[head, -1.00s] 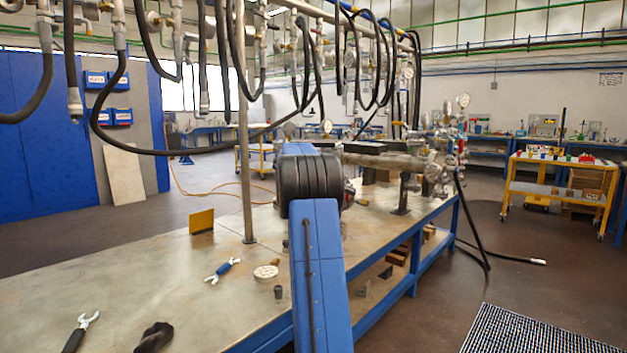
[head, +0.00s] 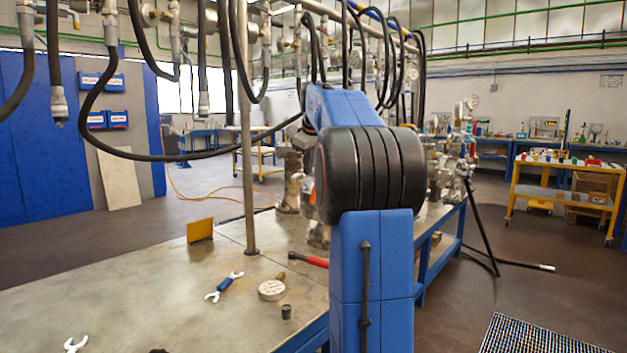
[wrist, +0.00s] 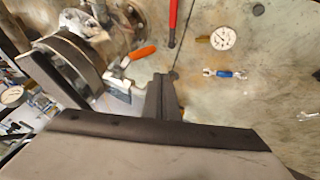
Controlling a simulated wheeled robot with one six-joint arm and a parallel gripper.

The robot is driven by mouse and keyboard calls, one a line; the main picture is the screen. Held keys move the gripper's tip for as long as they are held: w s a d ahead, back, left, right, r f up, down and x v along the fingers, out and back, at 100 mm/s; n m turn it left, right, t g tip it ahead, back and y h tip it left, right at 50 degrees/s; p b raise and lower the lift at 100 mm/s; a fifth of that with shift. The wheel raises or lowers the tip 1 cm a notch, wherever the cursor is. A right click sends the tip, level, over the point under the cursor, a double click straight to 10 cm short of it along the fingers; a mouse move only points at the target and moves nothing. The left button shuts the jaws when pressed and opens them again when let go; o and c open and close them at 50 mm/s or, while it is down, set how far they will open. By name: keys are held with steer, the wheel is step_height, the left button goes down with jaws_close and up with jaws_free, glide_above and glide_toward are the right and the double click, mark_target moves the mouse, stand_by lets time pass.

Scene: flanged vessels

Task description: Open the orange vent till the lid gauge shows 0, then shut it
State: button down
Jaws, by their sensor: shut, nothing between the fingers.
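In the wrist view the orange vent handle (wrist: 138,52) sticks out beside a grey flanged vessel (wrist: 72,62) at the upper left. My gripper (wrist: 164,78) is shut and empty, its fingertips just right of and below the handle in the picture, apart from it as far as I can tell. A dial gauge (wrist: 12,95) shows at the left edge; its reading is too small to tell, and I cannot tell whether it is the lid gauge. In the head view my arm hides the gripper and most of the vessel.
A red-handled tool (head: 308,259), a loose round gauge (head: 271,290) and a blue double-ended spanner (head: 223,287) lie on the bench (head: 140,300). A metal post (head: 246,150) rises from the bench, and black hoses (head: 190,156) hang above. The bench's front left is mostly clear.

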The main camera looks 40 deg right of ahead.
glide_toward(312, 195)
step_height(312, 195, down, 4)
steer(key=w+a, duration=0.2)
steer(key=shift+w+d+f, duration=0.15)
steer(key=shift+d+f, duration=0.05)
steer(key=shift+d, duration=0.3)
steer(key=shift+w+d+f, duration=0.15)
steer(key=shift+d, duration=0.35)
steer(key=shift+w+d+f, duration=0.2)
steer(key=shift+d, duration=0.3)
steer(key=shift+d+f+h, duration=0.3)
steer(key=shift+f+h, duration=0.2)
steer(key=shift+h, duration=0.3)
steer(key=shift+d+f, duration=0.55)
steer(key=shift+d, duration=0.1)
